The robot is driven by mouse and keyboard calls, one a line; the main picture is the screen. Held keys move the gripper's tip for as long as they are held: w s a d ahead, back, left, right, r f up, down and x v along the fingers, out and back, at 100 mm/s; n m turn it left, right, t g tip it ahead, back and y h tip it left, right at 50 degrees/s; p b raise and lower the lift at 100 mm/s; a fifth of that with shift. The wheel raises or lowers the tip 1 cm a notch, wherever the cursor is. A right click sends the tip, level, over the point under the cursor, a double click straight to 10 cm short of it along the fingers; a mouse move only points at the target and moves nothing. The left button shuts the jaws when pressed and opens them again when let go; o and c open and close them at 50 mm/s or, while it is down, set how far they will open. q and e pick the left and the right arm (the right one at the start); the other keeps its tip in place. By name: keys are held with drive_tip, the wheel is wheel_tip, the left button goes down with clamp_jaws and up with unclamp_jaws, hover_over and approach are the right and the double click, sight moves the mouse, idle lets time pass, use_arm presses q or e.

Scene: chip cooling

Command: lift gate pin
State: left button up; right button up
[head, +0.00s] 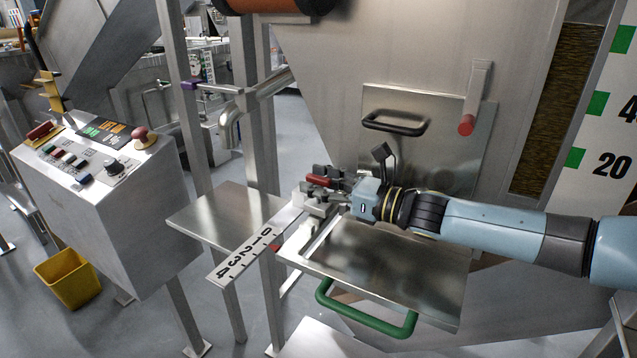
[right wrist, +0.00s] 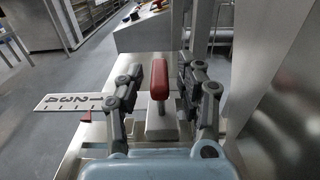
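The gate pin has a red grip (head: 319,181) and sits at the inner edge of the metal gate, beside the numbered scale strip (head: 248,251). In the right wrist view the red pin grip (right wrist: 159,80) stands upright on a pale metal block (right wrist: 160,122). My right gripper (head: 324,176) is at the pin, its arm coming in from the right. In the right wrist view its fingers (right wrist: 159,68) are open on either side of the grip, with a gap on both sides. The left gripper is not in view.
A metal sliding plate (head: 400,262) with a green handle (head: 365,318) lies below my right arm. A hatch with a black handle (head: 395,125) is behind. A control box (head: 115,165) stands left, above a yellow bin (head: 68,277). Metal posts stand close to the pin.

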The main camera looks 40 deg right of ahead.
drive_tip(key=v, duration=1.2)
drive_tip(key=x, duration=1.1)
drive_tip(key=shift+w+r+p, duration=0.1)
drive_tip(key=shift+r+p, duration=0.25)
drive_tip(key=shift+w+a, duration=0.15)
drive_tip(key=shift+w, duration=0.3)
